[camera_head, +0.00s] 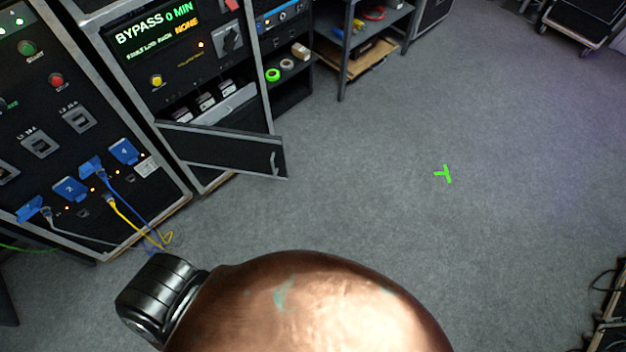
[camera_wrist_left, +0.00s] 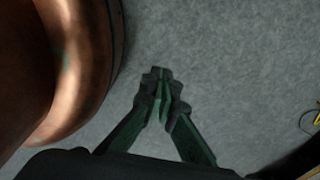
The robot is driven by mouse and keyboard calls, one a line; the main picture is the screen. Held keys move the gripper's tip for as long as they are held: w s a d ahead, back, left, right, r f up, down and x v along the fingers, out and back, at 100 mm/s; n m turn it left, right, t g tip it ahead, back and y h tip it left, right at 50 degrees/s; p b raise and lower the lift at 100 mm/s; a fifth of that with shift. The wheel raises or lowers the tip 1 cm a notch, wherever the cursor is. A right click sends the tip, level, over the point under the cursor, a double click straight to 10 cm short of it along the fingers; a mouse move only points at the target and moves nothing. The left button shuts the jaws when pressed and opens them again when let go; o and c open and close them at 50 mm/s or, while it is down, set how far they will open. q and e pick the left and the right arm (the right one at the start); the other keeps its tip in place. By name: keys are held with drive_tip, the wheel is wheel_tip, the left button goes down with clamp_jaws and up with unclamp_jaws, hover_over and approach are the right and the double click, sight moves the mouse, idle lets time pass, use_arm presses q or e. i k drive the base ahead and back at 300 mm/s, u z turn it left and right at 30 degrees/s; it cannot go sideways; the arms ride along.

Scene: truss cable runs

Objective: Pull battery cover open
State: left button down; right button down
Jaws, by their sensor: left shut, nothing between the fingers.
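The battery cover (camera_head: 220,149) is a black panel with a grey edge and a small handle (camera_head: 274,162) near its right end. It stands swung out from the lower front of the black cabinet with the BYPASS display (camera_head: 155,32). Behind and above it an open bay shows several dark modules (camera_head: 207,101). My left gripper (camera_wrist_left: 162,76) shows in the left wrist view, its green-dark fingers together and empty over bare grey floor. The cover does not show in that view. Neither gripper shows in the head view.
A cabinet with blue plugs (camera_head: 70,188) stands at the left, and blue and yellow cables (camera_head: 128,213) hang to the floor in front of it. A shelf (camera_head: 345,62) stands behind.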

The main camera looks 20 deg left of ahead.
sight(224, 149)
drive_tip(key=u, duration=1.1)
drive_tip(key=i, duration=0.5)
